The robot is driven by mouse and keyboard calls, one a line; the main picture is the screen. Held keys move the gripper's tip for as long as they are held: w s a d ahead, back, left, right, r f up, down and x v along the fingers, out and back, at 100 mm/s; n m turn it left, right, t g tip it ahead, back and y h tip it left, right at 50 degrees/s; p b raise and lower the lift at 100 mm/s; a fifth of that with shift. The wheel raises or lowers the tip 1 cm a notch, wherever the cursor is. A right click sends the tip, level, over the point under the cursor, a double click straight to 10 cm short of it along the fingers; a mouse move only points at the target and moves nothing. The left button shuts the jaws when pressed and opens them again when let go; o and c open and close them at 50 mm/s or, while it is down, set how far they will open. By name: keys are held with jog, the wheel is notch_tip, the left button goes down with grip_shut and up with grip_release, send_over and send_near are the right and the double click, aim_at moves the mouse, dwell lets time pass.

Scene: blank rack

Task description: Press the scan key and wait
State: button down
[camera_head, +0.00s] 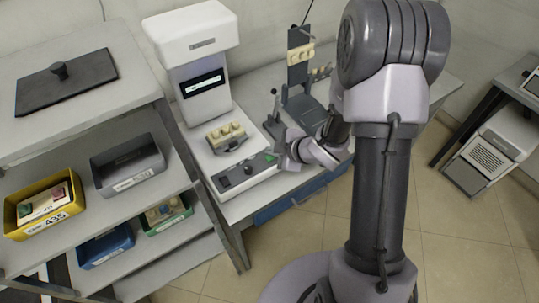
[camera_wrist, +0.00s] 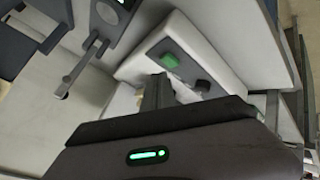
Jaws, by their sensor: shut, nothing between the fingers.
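The white scanner (camera_head: 200,62) stands on the bench with a small lit display (camera_head: 203,84) on its upright. A beige block with rounded bumps (camera_head: 226,133) rests on its bed. On the dark front panel (camera_head: 236,178) is the green scan key (camera_head: 270,157), which also shows in the wrist view (camera_wrist: 170,60), with a black knob (camera_wrist: 203,86) beside it. My gripper (camera_head: 281,154) is at the key's end of the panel. In the wrist view its fingers (camera_wrist: 158,84) are shut and empty, their tips close to the green key. I cannot tell whether they touch it.
A grey fixture with a lever (camera_head: 274,112) stands right of the scanner, close to my gripper. Behind it is an upright holder (camera_head: 299,65) with beige pieces. A shelf rack on the left holds yellow (camera_head: 20,231), grey (camera_head: 125,184), blue and green bins. Open floor lies in front.

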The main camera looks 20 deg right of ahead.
aim_at(272, 159)
notch_tip(272, 159, up, 5)
jog(key=p, duration=0.4)
jog(key=shift+r, duration=0.1)
dwell(0.3)
dwell(0.4)
